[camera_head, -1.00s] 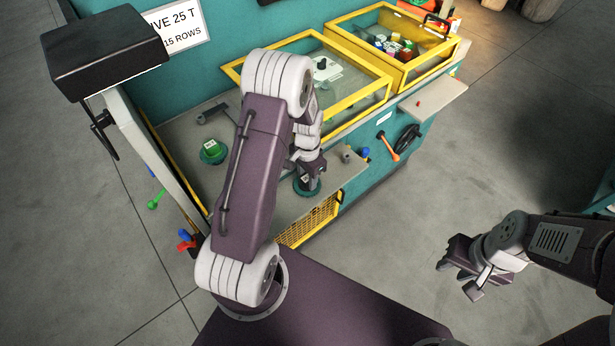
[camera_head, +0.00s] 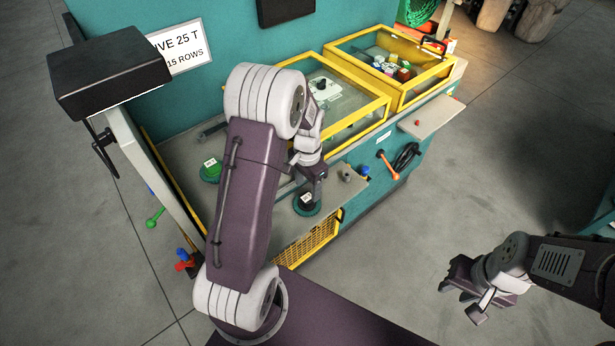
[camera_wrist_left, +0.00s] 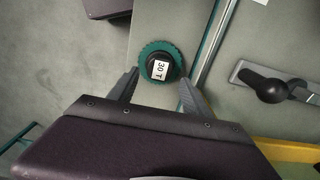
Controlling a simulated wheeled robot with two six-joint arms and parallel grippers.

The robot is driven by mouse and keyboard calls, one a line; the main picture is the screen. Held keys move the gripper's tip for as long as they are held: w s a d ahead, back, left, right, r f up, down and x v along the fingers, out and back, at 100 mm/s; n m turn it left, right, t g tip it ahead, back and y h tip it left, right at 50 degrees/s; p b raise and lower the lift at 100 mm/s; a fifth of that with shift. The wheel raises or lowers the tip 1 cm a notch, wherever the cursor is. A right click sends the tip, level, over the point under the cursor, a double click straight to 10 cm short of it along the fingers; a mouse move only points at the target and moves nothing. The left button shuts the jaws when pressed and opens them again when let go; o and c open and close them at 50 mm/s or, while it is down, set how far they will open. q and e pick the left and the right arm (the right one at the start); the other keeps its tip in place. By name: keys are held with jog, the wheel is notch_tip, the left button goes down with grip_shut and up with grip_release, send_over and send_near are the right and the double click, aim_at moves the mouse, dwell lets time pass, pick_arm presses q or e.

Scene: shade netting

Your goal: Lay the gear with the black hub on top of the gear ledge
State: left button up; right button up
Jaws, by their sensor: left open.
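The gear with the black hub (camera_head: 307,204) lies flat, hub up, on a grey front strip that looks like the gear ledge (camera_head: 288,222). In the left wrist view its hub carries a white "30 T" label (camera_wrist_left: 160,69) and its toothed rim is dark green. My left gripper (camera_head: 316,196) is open just above the gear. In the left wrist view its fingertips (camera_wrist_left: 158,78) stand apart at the near left and right of the gear, with no grip visible. My right gripper (camera_head: 461,297) hangs over the floor at the right, fingers apart and empty.
A green-hubbed gear (camera_head: 211,170) lies on the machine bed to the left. Yellow-framed covers (camera_head: 388,98) stand behind. A grey knob (camera_head: 345,173) and a blue one (camera_head: 364,169) are just right of my left gripper. A black-knobbed lever (camera_wrist_left: 270,89) shows in the left wrist view.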

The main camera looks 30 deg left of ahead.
aim_at(307, 197)
pick_arm(q)
notch_tip(307, 197, up, 6)
jog(key=s+d+n+t, duration=0.1)
jog(key=s+d+n, duration=0.3)
jog(key=s, duration=0.9)
jog(key=d+f, duration=0.1)
jog(key=d, duration=0.2)
jog(key=shift+d+n, duration=0.2)
jog(key=shift+n, duration=0.2)
